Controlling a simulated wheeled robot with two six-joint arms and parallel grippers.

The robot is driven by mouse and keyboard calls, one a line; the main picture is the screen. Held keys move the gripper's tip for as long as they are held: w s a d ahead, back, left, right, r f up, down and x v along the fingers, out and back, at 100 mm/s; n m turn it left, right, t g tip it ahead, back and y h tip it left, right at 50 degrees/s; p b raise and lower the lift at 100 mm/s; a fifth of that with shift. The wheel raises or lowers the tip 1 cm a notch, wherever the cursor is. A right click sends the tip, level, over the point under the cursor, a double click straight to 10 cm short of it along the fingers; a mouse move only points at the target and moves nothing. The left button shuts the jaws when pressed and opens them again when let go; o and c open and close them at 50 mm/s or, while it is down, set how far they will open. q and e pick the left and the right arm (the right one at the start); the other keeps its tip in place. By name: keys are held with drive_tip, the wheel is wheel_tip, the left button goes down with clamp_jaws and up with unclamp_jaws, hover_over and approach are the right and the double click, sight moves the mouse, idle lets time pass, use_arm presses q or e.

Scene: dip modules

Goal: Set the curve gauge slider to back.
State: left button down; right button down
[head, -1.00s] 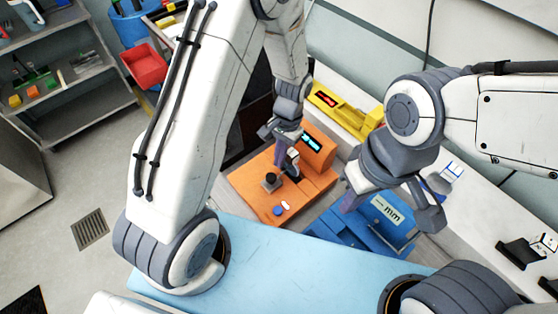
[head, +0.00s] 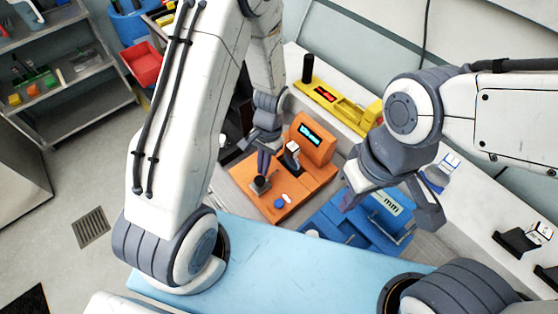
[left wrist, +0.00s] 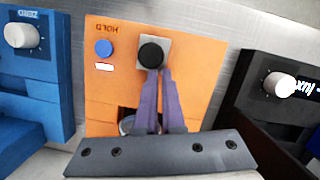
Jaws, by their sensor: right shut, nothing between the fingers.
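The orange module (head: 312,178) has a lit display, a blue button (head: 278,203) marked HOLD in the left wrist view, and a black round knob (head: 259,182) on a grey square plate. The knob also shows in the left wrist view (left wrist: 152,52). I take it for the slider; no label says curve gauge. My left gripper (head: 263,172) is shut, its purple fingertips close against the knob's near edge in the left wrist view; I cannot tell whether they touch. My right gripper (head: 392,204) is shut and empty above the blue module.
The blue module (head: 350,222) stands right of the orange one. A yellow module (head: 335,103) with a red display and black post stands behind. A black module (left wrist: 262,95) is beside the orange one in the left wrist view. The pale blue surface in front (head: 270,262) is clear.

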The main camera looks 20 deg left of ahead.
use_arm(q)
drive_tip(key=shift+s+d, duration=0.25)
drive_tip(key=shift+d+r, duration=0.1)
drive_tip(key=shift+r, duration=0.05)
drive_tip(key=p+v, duration=0.8)
drive_tip(key=v, duration=0.1)
drive_tip(key=shift+w+r, duration=0.3)
drive_tip(key=shift+w, duration=0.05)
